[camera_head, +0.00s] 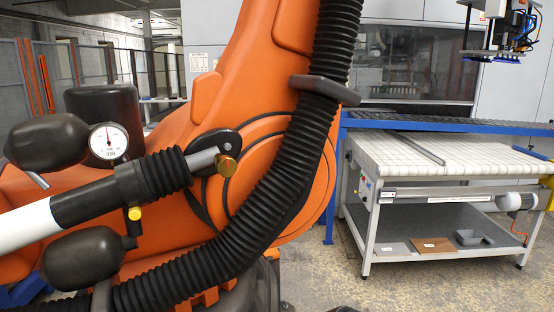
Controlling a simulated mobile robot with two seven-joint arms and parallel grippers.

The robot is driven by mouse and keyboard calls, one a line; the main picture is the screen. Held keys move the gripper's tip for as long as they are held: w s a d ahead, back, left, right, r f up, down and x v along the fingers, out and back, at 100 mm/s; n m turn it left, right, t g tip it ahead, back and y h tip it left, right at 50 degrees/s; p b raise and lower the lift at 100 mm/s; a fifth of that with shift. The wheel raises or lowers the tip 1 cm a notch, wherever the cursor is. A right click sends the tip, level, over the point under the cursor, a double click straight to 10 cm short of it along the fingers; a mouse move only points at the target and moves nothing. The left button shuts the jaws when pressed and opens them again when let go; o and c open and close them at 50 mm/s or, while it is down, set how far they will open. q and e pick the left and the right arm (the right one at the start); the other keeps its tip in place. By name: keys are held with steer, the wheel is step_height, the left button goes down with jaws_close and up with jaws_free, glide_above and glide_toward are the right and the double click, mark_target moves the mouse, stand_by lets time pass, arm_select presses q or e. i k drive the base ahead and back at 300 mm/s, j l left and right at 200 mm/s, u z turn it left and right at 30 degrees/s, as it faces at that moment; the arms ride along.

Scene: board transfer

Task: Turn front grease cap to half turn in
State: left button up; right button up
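A brass, round cap (227,166) sits at the rod end of a pivot on a large orange robot arm (225,100). A smaller yellow cap (134,213) sits on a fitting below the black bellows (160,177). I cannot tell from the picture which of them is the front grease cap, or how far either is turned. A round white gauge (108,142) with a red needle is mounted on the black accumulators at the left. Neither of my grippers is in view, and nothing is seen touching the caps.
A thick black corrugated hose (290,170) runs down the orange arm, right of the brass cap. A conveyor table (430,152) with a lower shelf holding boards and a grey tray (474,238) stands at the right. A suction tool (500,40) hangs top right. Concrete floor (330,275) shows between.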

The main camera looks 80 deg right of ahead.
mark_target(226, 166)
steer(key=z, duration=2.1)
steer(key=i+l, duration=0.1)
steer(key=l+u, duration=0.25)
steer(key=l, duration=0.15)
steer(key=l+u, duration=0.3)
steer(key=l, duration=0.15)
steer(key=i, duration=0.05)
